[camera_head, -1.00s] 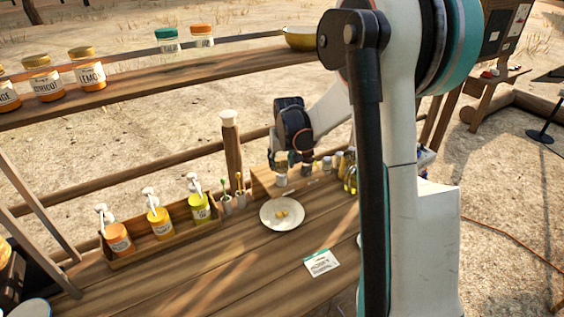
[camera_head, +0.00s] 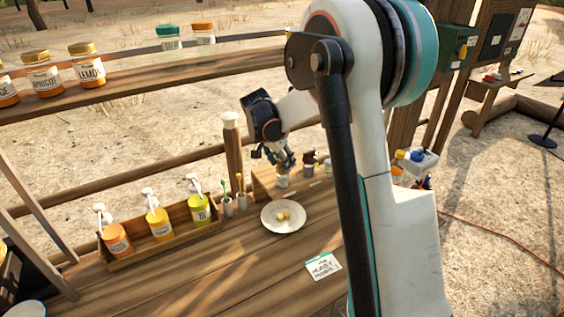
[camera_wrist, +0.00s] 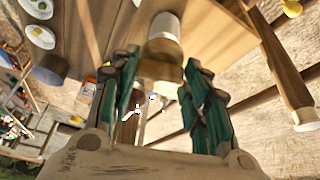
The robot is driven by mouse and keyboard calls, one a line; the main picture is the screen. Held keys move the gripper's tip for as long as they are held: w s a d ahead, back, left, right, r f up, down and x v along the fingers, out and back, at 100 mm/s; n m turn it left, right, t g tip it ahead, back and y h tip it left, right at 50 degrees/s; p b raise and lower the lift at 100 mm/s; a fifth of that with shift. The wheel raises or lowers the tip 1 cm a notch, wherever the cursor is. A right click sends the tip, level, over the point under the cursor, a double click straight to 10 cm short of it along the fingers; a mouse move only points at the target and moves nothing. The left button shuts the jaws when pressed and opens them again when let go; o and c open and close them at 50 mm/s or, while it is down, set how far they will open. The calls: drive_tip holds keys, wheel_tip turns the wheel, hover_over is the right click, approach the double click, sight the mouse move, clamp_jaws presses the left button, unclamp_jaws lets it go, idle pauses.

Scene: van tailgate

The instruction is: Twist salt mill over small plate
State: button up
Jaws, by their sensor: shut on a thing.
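The small plate (camera_head: 269,226) is white and lies on the wooden counter with a few yellow pieces on it. My gripper (camera_head: 283,163) is behind the plate, low over a raised wooden ledge. It is shut on the salt mill (camera_head: 282,181), a small pale cylinder that looks upright at the ledge. In the wrist view the mill (camera_wrist: 163,48) shows between the teal fingers of my gripper (camera_wrist: 160,78), with a pale part and a brown part. The fingers partly hide it in the head view, and I cannot tell whether it touches the ledge.
Small bottles (camera_head: 310,159) stand right of the mill. Left are cups with brushes (camera_head: 228,206), a wooden post (camera_head: 233,150) and a crate (camera_head: 135,262) of pump bottles. A card (camera_head: 323,266) lies in front. A shelf (camera_head: 150,88) with jars runs behind.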

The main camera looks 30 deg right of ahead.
drive_tip(key=m+g, duration=0.1)
drive_tip(key=m, duration=0.3)
drive_tip(key=shift+w+m+g, duration=0.15)
drive_tip(key=shift+m+g, duration=0.25)
idle(0.4)
drive_tip(key=o, duration=1.1)
drive_tip(key=shift+a, duration=0.1)
drive_tip(key=shift+c, duration=0.2)
drive_tip(key=shift+a+r, duration=0.15)
drive_tip(key=shift+r, duration=0.3)
drive_tip(key=w+a+r, duration=0.1)
drive_tip(key=w+a, duration=0.1)
drive_tip(key=a, duration=1)
drive_tip(key=shift+a+r, duration=0.35)
drive_tip(key=shift+r, duration=0.05)
